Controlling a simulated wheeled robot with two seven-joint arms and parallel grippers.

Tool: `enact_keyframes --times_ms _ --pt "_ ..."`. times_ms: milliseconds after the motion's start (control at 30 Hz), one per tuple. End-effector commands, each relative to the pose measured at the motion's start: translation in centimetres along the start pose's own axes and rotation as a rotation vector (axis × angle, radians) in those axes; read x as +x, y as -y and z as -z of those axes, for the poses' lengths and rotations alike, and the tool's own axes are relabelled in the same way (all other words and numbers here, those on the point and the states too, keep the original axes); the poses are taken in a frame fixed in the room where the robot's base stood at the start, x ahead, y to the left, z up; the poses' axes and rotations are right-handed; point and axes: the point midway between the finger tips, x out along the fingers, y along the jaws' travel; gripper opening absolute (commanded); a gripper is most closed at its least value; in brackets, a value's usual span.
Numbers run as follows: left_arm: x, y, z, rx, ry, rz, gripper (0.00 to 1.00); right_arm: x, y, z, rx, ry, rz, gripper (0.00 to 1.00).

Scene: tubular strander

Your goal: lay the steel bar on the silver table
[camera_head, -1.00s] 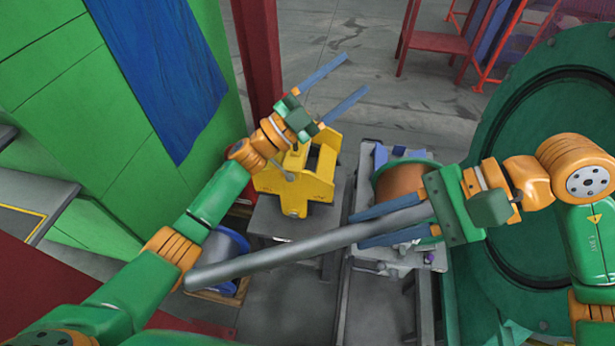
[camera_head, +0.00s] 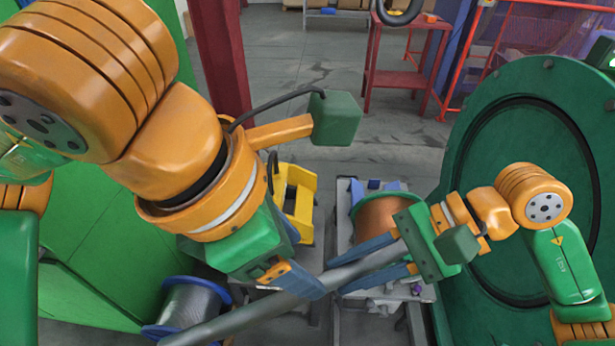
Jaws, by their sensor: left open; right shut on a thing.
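The steel bar (camera_head: 345,272) is a long grey rod held slanting, its near end running down to the lower left. My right gripper (camera_head: 342,274) is shut on the bar near its upper right end. My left gripper (camera_head: 309,265) is open close to the middle of the bar. One of its blue fingers overlaps the bar in view; I cannot tell whether it touches. A pale, silver-looking table (camera_head: 343,205) stands beyond and below the bar, partly hidden by my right gripper. It carries a copper-coloured spool (camera_head: 375,217).
A yellow fixture (camera_head: 302,205) stands left of the pale table, partly hidden by my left arm. A blue-rimmed wire spool (camera_head: 190,305) is at lower left. The large green machine ring (camera_head: 465,150) borders the right. A red table (camera_head: 395,80) stands at the back.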

Motion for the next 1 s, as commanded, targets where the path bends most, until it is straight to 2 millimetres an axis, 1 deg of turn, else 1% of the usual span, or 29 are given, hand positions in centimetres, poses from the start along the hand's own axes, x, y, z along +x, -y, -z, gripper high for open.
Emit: enact_keyframes --times_ms 33,100,200,300,433,667,700,733,933,1000 --pt "1.3 0.1 0.1 0.001 -0.005 0.004 0.66 0.0 0.1 -0.1 -0.001 0.002 0.002 0.0" --pt "3.1 0.1 0.1 0.002 -0.005 0.006 0.66 0.0 0.1 -0.1 -0.001 0.002 0.002 0.0" --pt "5.3 0.2 0.1 0.003 -0.002 0.008 0.66 0.0 0.1 -0.1 -0.001 0.002 0.002 0.0" --pt "7.0 0.2 0.0 0.0 -0.001 0.007 0.66 0.0 0.1 -0.1 -0.001 0.002 0.002 0.0" --pt "8.0 0.2 -0.1 0.002 0.001 0.007 0.66 0.0 0.1 -0.1 -0.001 0.002 0.002 0.0" --pt "8.2 0.2 -0.1 0.001 0.002 0.007 0.66 0.0 0.1 -0.1 -0.001 0.002 0.002 0.0" --pt "8.2 0.2 -0.1 0.001 0.002 0.007 0.63 0.0 0.1 -0.1 -0.001 0.002 0.002 0.0" --pt "8.2 0.2 -0.1 0.001 0.002 0.007 0.55 0.0 0.1 -0.1 -0.001 0.002 0.002 0.0" --pt "8.2 0.2 -0.1 0.002 0.003 0.009 0.01 0.0 0.1 0.0 0.0 0.001 0.004 0.0" --pt "8.2 0.3 -0.1 0.003 0.004 0.011 0.0 -0.1 0.1 0.0 0.001 0.0 0.006 0.0"
